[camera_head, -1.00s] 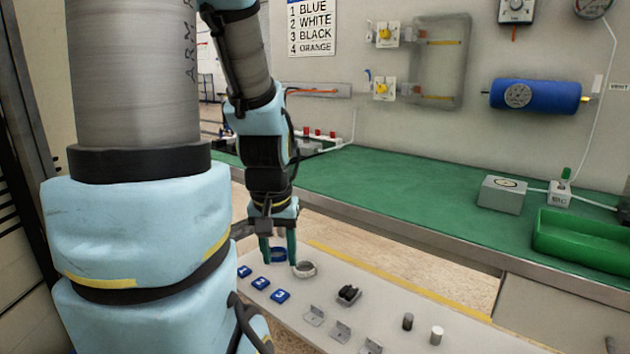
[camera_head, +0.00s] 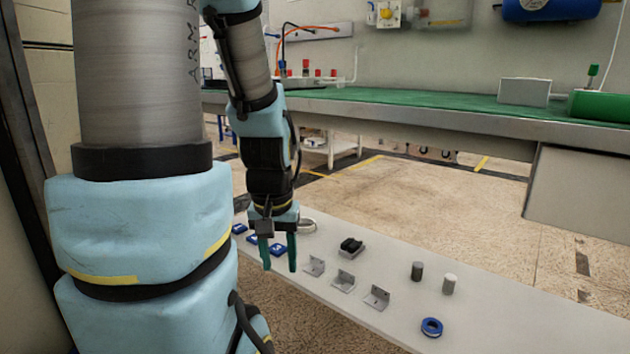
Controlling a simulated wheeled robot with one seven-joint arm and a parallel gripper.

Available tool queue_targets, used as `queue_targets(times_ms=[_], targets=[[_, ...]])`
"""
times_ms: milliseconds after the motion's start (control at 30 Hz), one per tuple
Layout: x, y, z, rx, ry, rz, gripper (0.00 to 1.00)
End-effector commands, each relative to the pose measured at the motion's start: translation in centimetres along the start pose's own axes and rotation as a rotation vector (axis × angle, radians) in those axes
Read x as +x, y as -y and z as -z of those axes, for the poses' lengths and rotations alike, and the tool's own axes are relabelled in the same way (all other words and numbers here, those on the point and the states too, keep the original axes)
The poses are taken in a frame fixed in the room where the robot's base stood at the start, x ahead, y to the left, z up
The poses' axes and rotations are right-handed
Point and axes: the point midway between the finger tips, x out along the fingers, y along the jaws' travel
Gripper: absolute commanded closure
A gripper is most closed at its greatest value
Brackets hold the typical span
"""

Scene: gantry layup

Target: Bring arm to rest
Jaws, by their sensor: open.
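My gripper (camera_head: 279,253) hangs at the end of my arm in the head view, left of centre. Its two teal fingers point down and stand apart, with nothing seen held between them. It appears over or in front of the left part of the pale low table (camera_head: 510,302). Its height above the table is hard to judge. Blue numbered tiles (camera_head: 239,229) lie just left of and partly behind it, and a white ring (camera_head: 307,226) shows just behind it to the right.
Grey angle brackets (camera_head: 345,281), a black-topped part (camera_head: 351,247), a dark cylinder (camera_head: 417,271), a pale cylinder (camera_head: 450,284) and a blue ring (camera_head: 432,327) stand on the low table. A green-topped bench (camera_head: 420,97) runs behind. Floor between them is open.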

Motion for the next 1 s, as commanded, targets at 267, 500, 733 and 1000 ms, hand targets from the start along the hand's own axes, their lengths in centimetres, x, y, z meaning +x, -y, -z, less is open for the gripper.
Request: queue_targets(times_ms=[267,500,733,1000], targets=[[-0.1,0.0,0.0,0.000,0.004,0.000,0.53],[-2.9,0.0,0.3,0.000,0.004,0.000,0.53],[-6.6,0.0,0.9,0.000,0.003,0.000,0.53],[-14.5,-0.1,2.0,0.000,0.003,0.000,0.53]])
